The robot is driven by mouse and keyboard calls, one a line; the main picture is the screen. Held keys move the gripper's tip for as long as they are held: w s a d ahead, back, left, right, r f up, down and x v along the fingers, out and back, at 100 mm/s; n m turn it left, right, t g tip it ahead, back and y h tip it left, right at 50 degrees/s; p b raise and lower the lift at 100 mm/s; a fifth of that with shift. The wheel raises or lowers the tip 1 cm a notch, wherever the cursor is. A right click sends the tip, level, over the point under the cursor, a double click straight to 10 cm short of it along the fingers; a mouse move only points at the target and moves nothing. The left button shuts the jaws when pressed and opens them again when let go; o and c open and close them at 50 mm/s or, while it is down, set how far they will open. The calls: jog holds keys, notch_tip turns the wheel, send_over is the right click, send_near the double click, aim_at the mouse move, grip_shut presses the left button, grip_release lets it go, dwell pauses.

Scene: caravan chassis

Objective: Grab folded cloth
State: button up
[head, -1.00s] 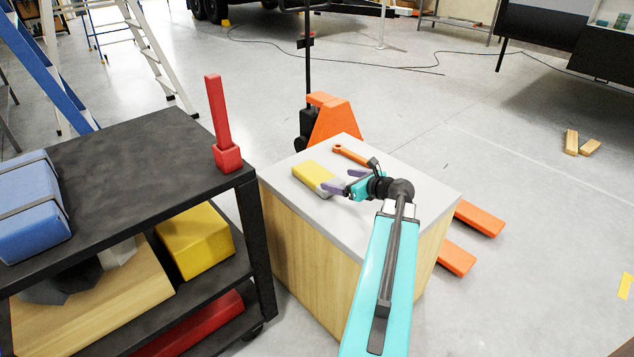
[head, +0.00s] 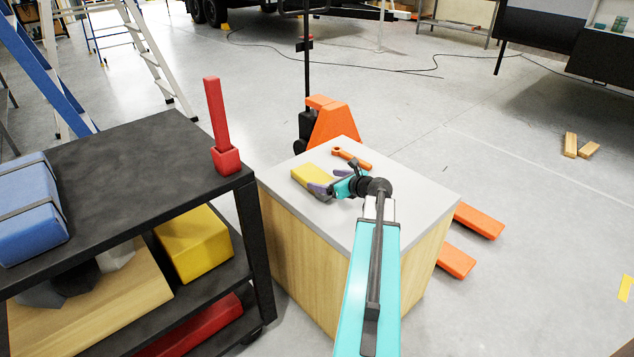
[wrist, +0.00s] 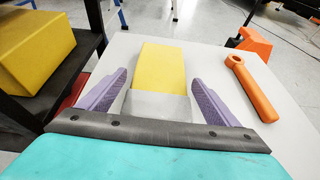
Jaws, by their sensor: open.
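The folded cloth (head: 311,175) looks like a flat yellow block with a grey end, lying on the pale top of a wooden cabinet (head: 420,195). In the wrist view the cloth (wrist: 163,68) lies straight ahead, its grey end (wrist: 157,105) nearest me. My gripper (head: 325,190) is at the near end of the cloth, low over the cabinet top. In the wrist view my gripper (wrist: 162,92) is open, with one purple finger on each side of the grey end. Gaps show between the fingers and the cloth. The lower near edge is hidden by my gripper's body.
An orange wrench (head: 351,158) lies right of the cloth on the cabinet top. A black cart (head: 120,170) stands left with a red upright tool (head: 219,125) at its corner. An orange pallet jack (head: 331,125) is behind. Open floor lies to the right.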

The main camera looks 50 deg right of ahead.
aim_at(317, 176)
jog(key=shift+w+f, duration=0.2)
jog(key=shift+w, duration=0.4)
jog(key=shift+x, duration=2.65)
jog(key=shift+d, duration=0.15)
jog(key=shift+s, duration=0.1)
jog(key=shift+c, duration=0.2)
jog(key=c, duration=1.1)
jog(key=shift+r, duration=0.15)
jog(key=shift+c, duration=0.2)
